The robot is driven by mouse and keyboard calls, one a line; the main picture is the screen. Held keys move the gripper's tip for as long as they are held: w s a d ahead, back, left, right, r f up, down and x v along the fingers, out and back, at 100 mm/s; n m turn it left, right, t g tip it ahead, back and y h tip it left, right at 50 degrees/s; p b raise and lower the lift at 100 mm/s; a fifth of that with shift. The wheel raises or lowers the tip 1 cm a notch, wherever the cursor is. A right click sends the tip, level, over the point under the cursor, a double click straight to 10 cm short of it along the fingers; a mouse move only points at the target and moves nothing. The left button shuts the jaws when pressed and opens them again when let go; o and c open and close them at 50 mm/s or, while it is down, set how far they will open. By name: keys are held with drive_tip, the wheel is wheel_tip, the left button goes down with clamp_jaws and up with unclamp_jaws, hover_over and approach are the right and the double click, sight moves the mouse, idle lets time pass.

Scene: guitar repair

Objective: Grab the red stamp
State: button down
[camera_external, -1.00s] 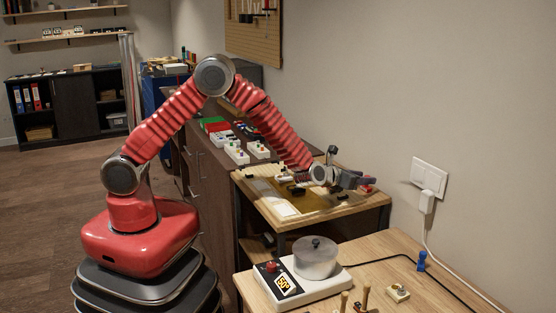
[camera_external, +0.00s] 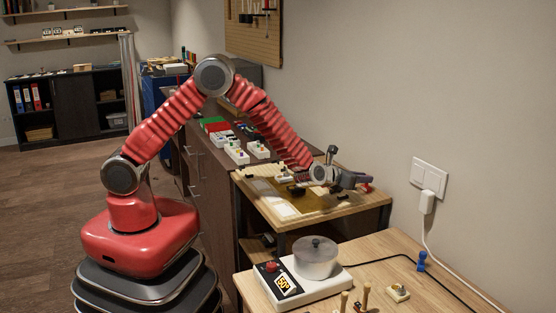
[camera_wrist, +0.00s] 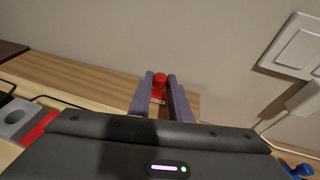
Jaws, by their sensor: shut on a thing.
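The red stamp (camera_external: 367,188) stands near the right end of the wooden worktable, close to the wall. In the wrist view the red stamp (camera_wrist: 159,84) shows its round red top between my two grey fingers. My gripper (camera_wrist: 161,78) is shut on it, one finger at each side. In the external view my gripper (camera_external: 366,181) reaches over the table from the left and its fingers partly hide the stamp. I cannot tell whether the stamp's base still touches the table.
The wooden worktable (camera_external: 375,203) holds several small dark parts. A nearer table bears a white hot plate (camera_external: 325,284) with a grey pot (camera_external: 315,257). The wall with a white switch plate (camera_external: 429,175) is close on the right.

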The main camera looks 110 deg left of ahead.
wheel_tip(320, 180, up, 10)
idle(0.6)
